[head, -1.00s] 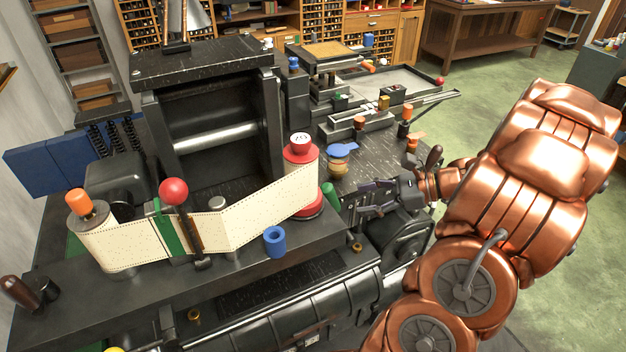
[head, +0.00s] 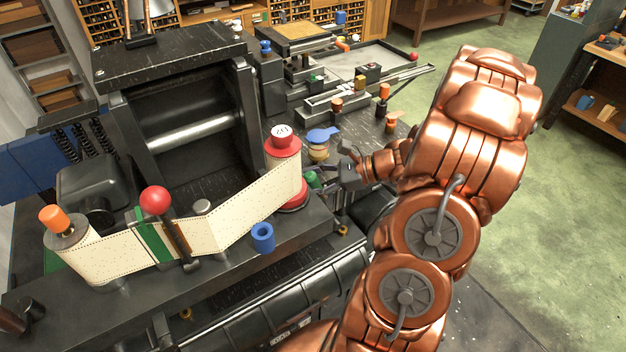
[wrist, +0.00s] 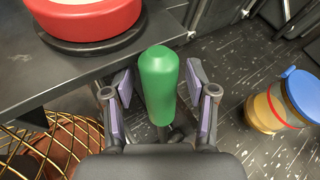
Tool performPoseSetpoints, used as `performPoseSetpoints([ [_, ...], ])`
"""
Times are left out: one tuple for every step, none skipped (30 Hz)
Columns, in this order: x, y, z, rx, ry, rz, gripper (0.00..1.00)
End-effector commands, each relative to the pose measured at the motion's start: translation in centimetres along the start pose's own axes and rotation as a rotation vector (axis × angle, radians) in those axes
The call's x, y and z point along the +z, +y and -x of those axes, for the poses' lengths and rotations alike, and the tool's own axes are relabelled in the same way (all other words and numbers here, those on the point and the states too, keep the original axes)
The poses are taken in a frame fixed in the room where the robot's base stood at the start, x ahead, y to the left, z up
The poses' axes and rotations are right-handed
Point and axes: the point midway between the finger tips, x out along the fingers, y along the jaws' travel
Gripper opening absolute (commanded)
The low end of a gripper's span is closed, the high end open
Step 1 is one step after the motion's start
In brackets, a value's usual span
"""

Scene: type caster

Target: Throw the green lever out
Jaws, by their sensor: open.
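The green lever handle (wrist: 158,82) stands between the two open fingers of my gripper (wrist: 159,100) in the wrist view, with a gap on each side. In the head view the green lever (head: 312,180) shows as a small green tip beside the red spool, at the right end of the machine's bench. My gripper (head: 335,185) is right at it there, reaching in from the right, its fingers partly hidden. The lower part of the lever is hidden by my gripper.
A red spool (wrist: 85,15) on a dark base stands close on the left, by the bench edge. A wire basket (wrist: 50,150) is below left. A yellow, red and blue pot (wrist: 282,105) stands to the right. A red-knobbed lever (head: 156,200) stands farther left along the paper tape.

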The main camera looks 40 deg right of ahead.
Motion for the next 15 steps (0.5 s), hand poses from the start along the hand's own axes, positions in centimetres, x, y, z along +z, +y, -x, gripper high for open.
performPoseSetpoints([
  [0.0, 0.0, -0.06, 0.0, 0.0, 0.0, 0.57],
  [-0.01, 0.01, -0.07, 0.0, 0.0, 0.0, 0.57],
  [-0.02, 0.01, -0.05, -0.001, 0.0, 0.0, 0.57],
  [-0.03, 0.02, -0.04, -0.002, 0.0, 0.0, 0.57],
  [-0.03, 0.02, -0.03, -0.002, 0.0, 0.0, 0.57],
  [-0.02, 0.03, -0.02, -0.002, 0.0, 0.0, 0.57],
  [-0.02, 0.02, -0.02, -0.002, 0.0, 0.0, 0.57],
  [-0.02, 0.03, -0.02, -0.002, 0.0, 0.0, 0.54],
  [-0.02, 0.02, -0.01, -0.002, 0.0, 0.0, 0.5],
  [-0.02, 0.03, -0.01, -0.002, 0.0, 0.0, 0.46],
  [-0.01, 0.03, -0.01, -0.002, 0.0, 0.0, 0.43],
  [-0.02, 0.03, -0.01, -0.002, 0.0, -0.001, 0.39],
  [-0.01, 0.04, -0.01, -0.002, 0.0, -0.001, 0.36],
  [-0.01, 0.03, -0.01, -0.002, 0.0, -0.001, 0.33],
  [-0.02, 0.03, -0.01, -0.002, 0.0, 0.0, 0.29],
])
